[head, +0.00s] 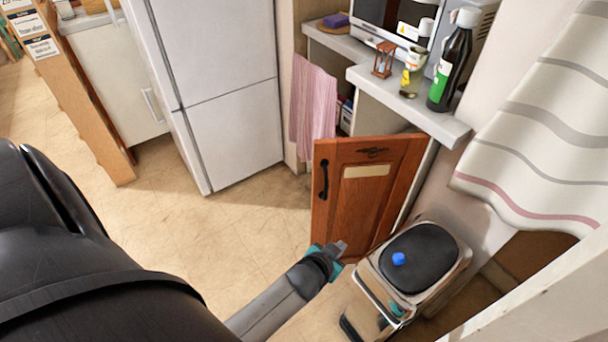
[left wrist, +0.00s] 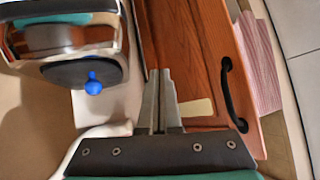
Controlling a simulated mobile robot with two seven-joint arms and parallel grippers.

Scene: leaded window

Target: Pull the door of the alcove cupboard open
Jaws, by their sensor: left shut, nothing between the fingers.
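The alcove cupboard door (head: 335,215) is a brown wooden panel with a pale label plate (head: 366,171) and a black bar handle (head: 323,180) near its left edge. It stands out at an angle below the worktop and looks open, with a dark gap above its top edge. My left gripper (head: 341,247) is shut and empty, low in front of the door's bottom part, away from the handle. In the left wrist view the shut fingers (left wrist: 160,100) lie over the door (left wrist: 190,50), with the handle (left wrist: 232,95) to their right. My right gripper is not in view.
A chrome bin (head: 370,275) with a black lid and blue knob stands right of the gripper, close to the door. A fridge (head: 225,80) is at the back left. A pink towel (head: 312,105) hangs behind the door. Bottles stand on the worktop (head: 420,115). Floor is clear left of the door.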

